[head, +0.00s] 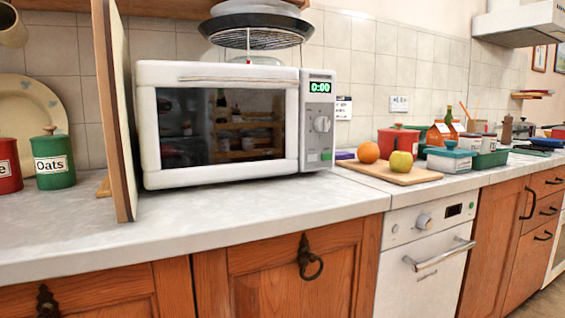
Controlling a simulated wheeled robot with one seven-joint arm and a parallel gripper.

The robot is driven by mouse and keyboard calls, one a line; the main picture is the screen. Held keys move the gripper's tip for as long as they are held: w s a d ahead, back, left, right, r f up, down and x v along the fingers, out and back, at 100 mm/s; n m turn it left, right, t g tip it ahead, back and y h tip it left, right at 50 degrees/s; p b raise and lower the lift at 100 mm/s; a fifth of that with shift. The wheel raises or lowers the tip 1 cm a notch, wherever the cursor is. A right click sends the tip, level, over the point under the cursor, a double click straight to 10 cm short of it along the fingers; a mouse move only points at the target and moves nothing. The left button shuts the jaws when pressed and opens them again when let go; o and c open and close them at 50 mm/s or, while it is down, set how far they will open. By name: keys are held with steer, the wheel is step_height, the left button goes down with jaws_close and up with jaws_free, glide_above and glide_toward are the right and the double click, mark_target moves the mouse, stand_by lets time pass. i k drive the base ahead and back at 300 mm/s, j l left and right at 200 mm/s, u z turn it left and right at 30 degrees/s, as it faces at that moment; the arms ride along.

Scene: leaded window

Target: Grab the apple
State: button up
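A yellow-green apple with a reddish patch (401,162) rests on a wooden cutting board (408,178) on the counter, right of the microwave. An orange (368,153) sits on the same board, just left of the apple and a little apart from it. My gripper is not in view.
A white microwave (318,168) with its door shut fills the middle of the counter (250,218). Behind and right of the apple stand a red pot (396,140), a green tray (488,159) and a small lidded box (449,160). The counter edge before the board is clear.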

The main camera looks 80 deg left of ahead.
mark_target(400, 161)
steer(key=u, duration=2.25)
